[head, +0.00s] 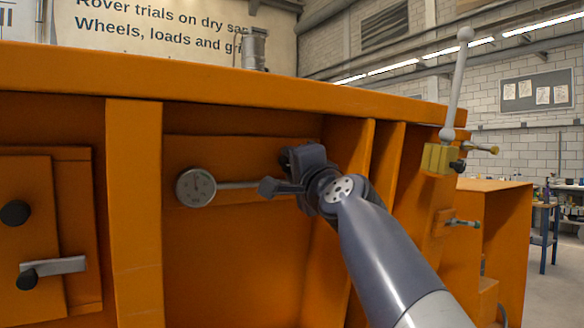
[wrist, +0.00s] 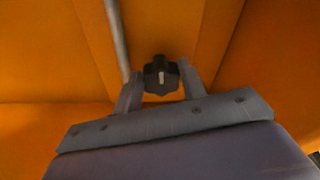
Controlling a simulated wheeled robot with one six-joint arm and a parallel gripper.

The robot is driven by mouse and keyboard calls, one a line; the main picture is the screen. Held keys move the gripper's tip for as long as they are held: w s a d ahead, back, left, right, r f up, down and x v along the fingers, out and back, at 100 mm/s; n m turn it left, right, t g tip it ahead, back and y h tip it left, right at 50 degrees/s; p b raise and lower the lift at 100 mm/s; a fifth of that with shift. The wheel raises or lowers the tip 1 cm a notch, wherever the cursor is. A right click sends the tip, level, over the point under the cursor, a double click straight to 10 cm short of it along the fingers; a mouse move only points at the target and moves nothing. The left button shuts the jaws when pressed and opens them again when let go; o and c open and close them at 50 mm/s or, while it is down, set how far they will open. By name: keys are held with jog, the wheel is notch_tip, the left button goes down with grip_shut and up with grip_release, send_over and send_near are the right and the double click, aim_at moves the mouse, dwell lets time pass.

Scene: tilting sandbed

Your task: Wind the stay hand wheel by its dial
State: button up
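The round grey dial (head: 196,187) with a pale face and a needle is on the orange panel in the head view. A grey rod runs right from it to my gripper. A dark lobed hand wheel (wrist: 160,76) with a white mark shows between my gripper's two fingers (wrist: 160,88) in the wrist view. The fingers flank it closely on both sides; whether they press on it cannot be told. In the head view my gripper (head: 284,186) is in front of the panel recess, right of the dial, and I cannot make out the wheel there.
Orange ribs (head: 392,165) stand right of the recess. A silver lever with a ball top (head: 465,34) rises from a yellow block at the right corner. A door with a black knob (head: 15,213) and grey latch (head: 54,266) is at left. The recess below my gripper is clear.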

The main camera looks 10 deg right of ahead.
jog(key=o, duration=0.4)
jog(key=shift+m+p, duration=0.3)
jog(key=shift+p, duration=0.15)
